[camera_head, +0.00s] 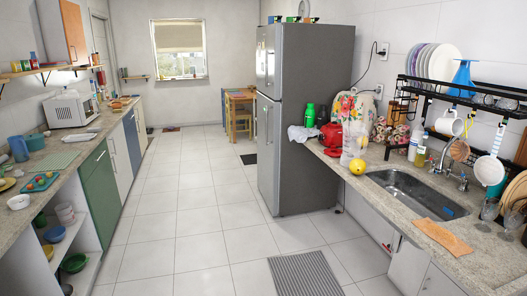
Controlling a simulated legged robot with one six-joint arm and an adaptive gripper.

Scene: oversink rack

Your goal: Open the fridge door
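The grey fridge (312,125) stands right of the picture's middle, at the far end of the right counter. Its front faces left and shows at a steep angle. The upper door (265,62) and the taller lower door (268,148) both look shut, with slim vertical handles. The fridge's broad grey side faces me. The space right in front of the doors is bare floor. My gripper and arm do not show in this view.
White tiled floor (190,205) runs clear between the left counter (75,150) and the fridge. A striped grey mat (305,277) lies before the sink counter (440,225). A green cabinet door (101,190) lines the left side. A wooden table and chair (240,118) stand at the back.

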